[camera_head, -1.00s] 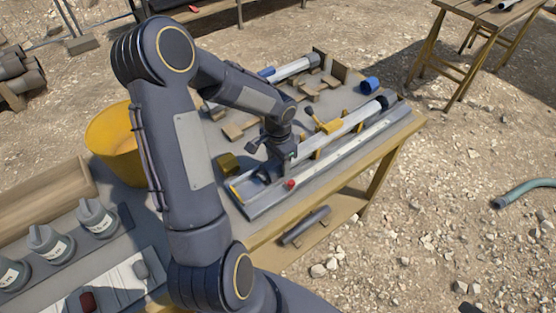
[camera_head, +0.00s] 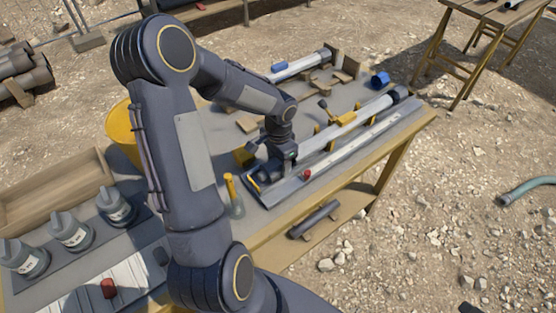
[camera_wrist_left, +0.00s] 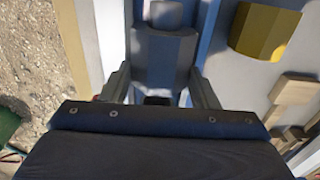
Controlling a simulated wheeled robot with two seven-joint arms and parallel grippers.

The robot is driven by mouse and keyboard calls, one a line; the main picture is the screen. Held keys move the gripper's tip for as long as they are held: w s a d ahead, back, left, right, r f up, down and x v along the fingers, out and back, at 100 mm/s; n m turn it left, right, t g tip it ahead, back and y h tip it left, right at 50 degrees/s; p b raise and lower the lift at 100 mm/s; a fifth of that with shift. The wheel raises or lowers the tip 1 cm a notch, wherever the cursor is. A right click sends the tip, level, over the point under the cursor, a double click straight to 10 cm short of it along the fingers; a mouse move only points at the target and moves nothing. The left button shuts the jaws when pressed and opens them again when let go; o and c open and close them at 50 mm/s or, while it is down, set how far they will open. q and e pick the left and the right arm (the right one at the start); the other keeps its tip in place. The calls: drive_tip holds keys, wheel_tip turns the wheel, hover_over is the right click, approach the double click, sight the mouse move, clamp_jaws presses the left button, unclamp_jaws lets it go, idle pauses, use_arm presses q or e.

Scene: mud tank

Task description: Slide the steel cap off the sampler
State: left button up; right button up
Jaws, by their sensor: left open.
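The sampler (camera_head: 362,117) is a long pale tube lying on the table, with a yellow clamp along it and a dark far end. My left gripper (camera_head: 266,172) is over its near end, pointing down, and hides much of that end. In the left wrist view, the open fingers (camera_wrist_left: 162,88) stand on either side of a grey cylindrical piece (camera_wrist_left: 163,60), apparently the steel cap, with a smaller round end beyond it. I cannot tell whether either finger touches it. My right gripper is out of view.
A yellow block (camera_wrist_left: 265,30) lies right of the fingers in the wrist view. A red knob (camera_head: 307,174) is by the tray's front edge. A yellow-topped bottle (camera_head: 235,196) stands near the gripper. A yellow bucket (camera_head: 122,133) and grey jars (camera_head: 70,232) are at left.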

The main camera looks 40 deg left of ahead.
use_arm(q)
drive_tip(key=o, duration=0.5)
drive_tip(key=shift+r, duration=3.95)
